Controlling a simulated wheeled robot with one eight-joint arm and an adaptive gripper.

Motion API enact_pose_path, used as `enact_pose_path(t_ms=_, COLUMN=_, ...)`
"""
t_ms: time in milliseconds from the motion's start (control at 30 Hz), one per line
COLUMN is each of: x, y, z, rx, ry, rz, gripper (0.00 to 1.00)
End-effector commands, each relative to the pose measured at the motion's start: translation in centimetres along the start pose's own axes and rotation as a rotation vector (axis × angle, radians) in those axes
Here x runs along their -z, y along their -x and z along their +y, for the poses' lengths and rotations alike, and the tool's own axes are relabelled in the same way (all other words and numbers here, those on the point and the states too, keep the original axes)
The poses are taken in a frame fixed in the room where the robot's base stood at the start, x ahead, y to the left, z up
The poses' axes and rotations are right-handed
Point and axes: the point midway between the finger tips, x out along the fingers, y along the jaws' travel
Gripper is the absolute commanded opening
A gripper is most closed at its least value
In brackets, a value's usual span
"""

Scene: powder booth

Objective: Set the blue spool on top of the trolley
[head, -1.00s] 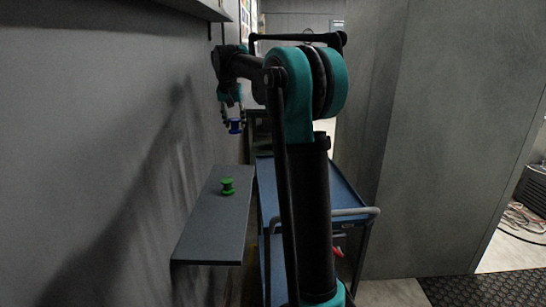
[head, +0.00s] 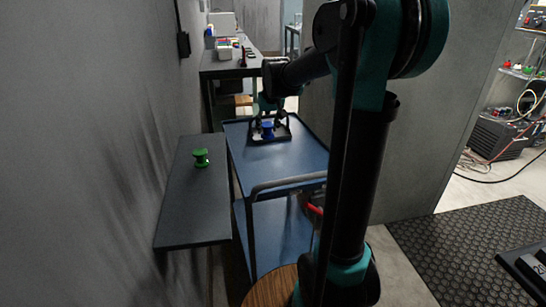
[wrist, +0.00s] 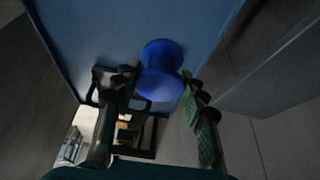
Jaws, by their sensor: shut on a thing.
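The blue spool (head: 267,130) is between the fingers of my gripper (head: 270,118) over the far end of the blue trolley (head: 285,165). My gripper is shut on the spool. In the wrist view the spool (wrist: 162,65) shows between the fingertips of my gripper (wrist: 162,85), with the blue trolley top (wrist: 110,35) behind it. I cannot tell whether the spool touches the trolley top. My arm hides part of the trolley's right side.
A black open frame (head: 257,138) is at the trolley's far end, close to the spool. A green spool (head: 201,158) stands on the grey wall shelf (head: 195,205) left of the trolley. A cluttered bench (head: 230,68) is behind. The trolley's nearer top is clear.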

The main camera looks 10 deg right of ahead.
Motion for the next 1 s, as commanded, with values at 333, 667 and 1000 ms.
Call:
enact_pose_path(t_ms=333, x=-3.1, y=-7.7, z=0.0, rx=0.0, ry=-0.001, rz=0.0, gripper=0.08)
enact_pose_path(t_ms=667, x=-4.4, y=-10.8, z=0.0, rx=-0.001, ry=-0.001, rz=0.0, gripper=0.08)
enact_pose_path(t_ms=1000, x=-5.7, y=-13.9, z=0.0, rx=-0.001, ry=-0.001, rz=0.0, gripper=0.08)
